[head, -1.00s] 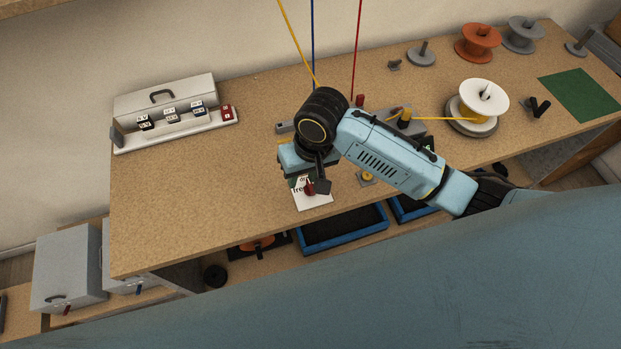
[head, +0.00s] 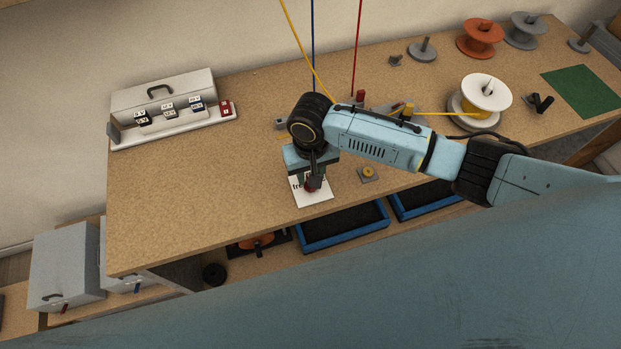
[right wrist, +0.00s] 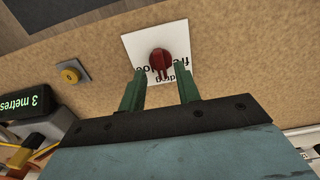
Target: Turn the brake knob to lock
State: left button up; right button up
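The brake knob (right wrist: 160,60) is a small red knob on a white card (right wrist: 130,45) with black lettering, partly readable as "free" and "drag", in the right wrist view. In the head view the card (head: 318,197) lies near the bench's front edge and the knob is largely behind the gripper. My right gripper (right wrist: 159,70) is open, its two green fingers apart. The fingertips point at the knob, one to each side of it in the picture; I see no contact. The knob's pointer direction is hard to tell. My left gripper is not in view.
A yellow button (head: 368,173) on a grey base sits right of the card. A display reading "3 metres" (right wrist: 27,103) shows in the wrist view. A white spool (head: 485,93) feeds yellow wire leftward. A grey labelled box (head: 163,95) stands at left.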

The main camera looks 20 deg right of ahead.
jog(key=shift+f, duration=1.2)
grip_shut()
